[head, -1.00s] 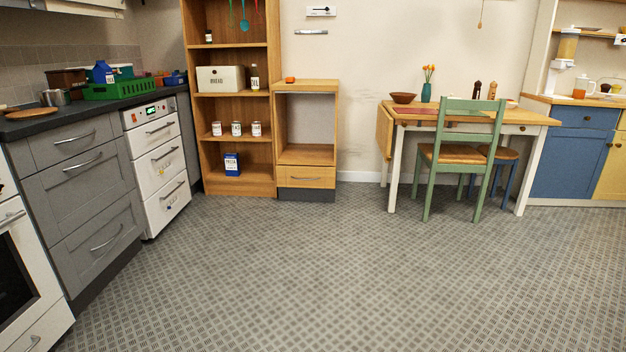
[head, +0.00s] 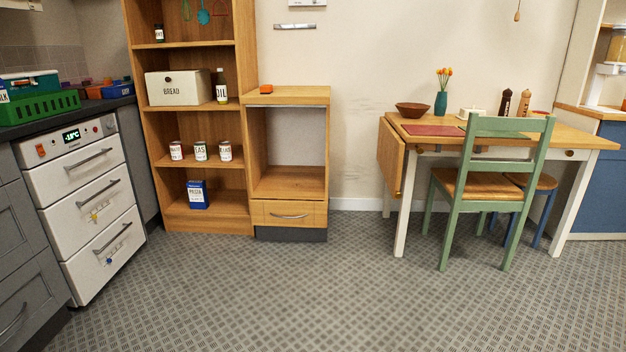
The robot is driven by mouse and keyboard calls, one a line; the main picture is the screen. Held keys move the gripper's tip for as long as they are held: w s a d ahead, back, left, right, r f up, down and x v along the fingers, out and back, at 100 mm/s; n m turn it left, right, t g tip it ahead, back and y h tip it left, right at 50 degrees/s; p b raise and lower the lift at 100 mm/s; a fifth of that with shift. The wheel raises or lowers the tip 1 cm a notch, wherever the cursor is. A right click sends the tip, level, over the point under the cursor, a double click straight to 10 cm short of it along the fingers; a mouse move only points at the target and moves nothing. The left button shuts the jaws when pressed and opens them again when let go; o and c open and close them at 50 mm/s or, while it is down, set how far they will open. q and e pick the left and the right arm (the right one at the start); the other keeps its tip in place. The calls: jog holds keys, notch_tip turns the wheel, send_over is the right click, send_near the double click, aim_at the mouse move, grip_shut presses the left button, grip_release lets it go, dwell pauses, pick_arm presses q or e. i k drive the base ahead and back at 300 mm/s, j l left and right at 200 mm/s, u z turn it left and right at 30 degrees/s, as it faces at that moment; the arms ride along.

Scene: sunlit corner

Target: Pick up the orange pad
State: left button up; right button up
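Neither of my grippers shows in the head view.
The tall wooden shelf (head: 202,120) stands left of the cabinet, with a bread box (head: 177,87) and jars. A white drawer unit (head: 82,200) is at left. A table (head: 585,141) and green chair (head: 492,190) stand at right. The patterned floor (head: 300,300) ahead is clear.

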aim_at(264, 89)
jog(key=i+u, duration=0.15)
jog(key=i, duration=0.4)
jog(key=i+l+u, duration=0.15)
jog(key=i, duration=0.4)
jog(key=i+l+u, duration=0.15)
jog(key=i, duration=0.4)
